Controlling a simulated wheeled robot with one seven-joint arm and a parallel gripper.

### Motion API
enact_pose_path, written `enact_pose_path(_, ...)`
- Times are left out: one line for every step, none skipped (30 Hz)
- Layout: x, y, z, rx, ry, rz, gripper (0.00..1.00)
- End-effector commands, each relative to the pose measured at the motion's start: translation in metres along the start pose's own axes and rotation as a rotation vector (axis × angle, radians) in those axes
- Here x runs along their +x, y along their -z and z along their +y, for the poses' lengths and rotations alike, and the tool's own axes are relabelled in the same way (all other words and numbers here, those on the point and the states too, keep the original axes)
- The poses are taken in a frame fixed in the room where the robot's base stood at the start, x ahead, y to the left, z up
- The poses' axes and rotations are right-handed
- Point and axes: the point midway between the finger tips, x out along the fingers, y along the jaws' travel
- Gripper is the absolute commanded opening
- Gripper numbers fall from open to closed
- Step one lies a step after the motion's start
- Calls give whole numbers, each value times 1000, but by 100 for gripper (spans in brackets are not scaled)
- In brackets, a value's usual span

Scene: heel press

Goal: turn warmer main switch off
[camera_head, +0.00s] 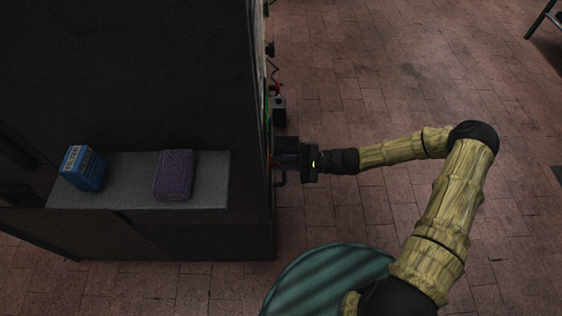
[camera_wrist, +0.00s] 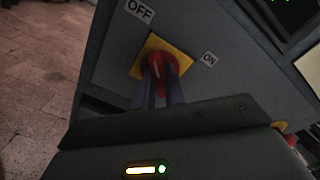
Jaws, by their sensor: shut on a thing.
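The warmer main switch is a red rotary handle (camera_wrist: 157,67) on a yellow plate (camera_wrist: 143,56), set in a dark grey panel. An OFF label (camera_wrist: 140,11) is at the upper left of the plate and an ON label (camera_wrist: 210,59) is to its right. My gripper (camera_wrist: 165,75) is shut on the red handle, with a finger on each side of it. The fingers hide part of the handle, so its exact angle is hard to tell. In the head view my gripper (camera_head: 296,160) is against the right side of the dark cabinet, and the switch is hidden there.
The dark cabinet (camera_head: 130,70) fills the left. A ledge (camera_head: 215,180) on it holds a blue box (camera_head: 82,168) and a purple block (camera_head: 174,175). A small black box with a red part (camera_head: 279,105) sticks out beyond my gripper.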

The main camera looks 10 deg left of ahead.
Motion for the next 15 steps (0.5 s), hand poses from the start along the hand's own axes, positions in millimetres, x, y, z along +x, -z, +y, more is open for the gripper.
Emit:
enact_pose_path(-1,1,0,-6,0,3,0)
enact_pose_path(-1,1,0,-8,0,3,0)
enact_pose_path(-1,1,0,-9,-1,3,0)
enact_pose_path(-1,1,0,-10,-1,3,0)
enact_pose_path(-1,1,0,-10,-1,3,0)
enact_pose_path(-1,1,0,-10,-1,3,0)
enact_pose_path(-1,1,0,-10,-1,3,0)
enact_pose_path(-1,1,0,-10,-1,3,0)
enact_pose_path(-1,1,0,-10,-1,3,0)
enact_pose_path(-1,1,0,-10,-1,3,0)
enact_pose_path(-1,1,0,-10,-1,3,0)
enact_pose_path(-1,1,0,-10,-1,3,0)
enact_pose_path(-1,1,0,-10,-1,3,18)
enact_pose_path(-1,1,0,-10,-1,3,24)
enact_pose_path(-1,1,0,-10,-1,3,31)
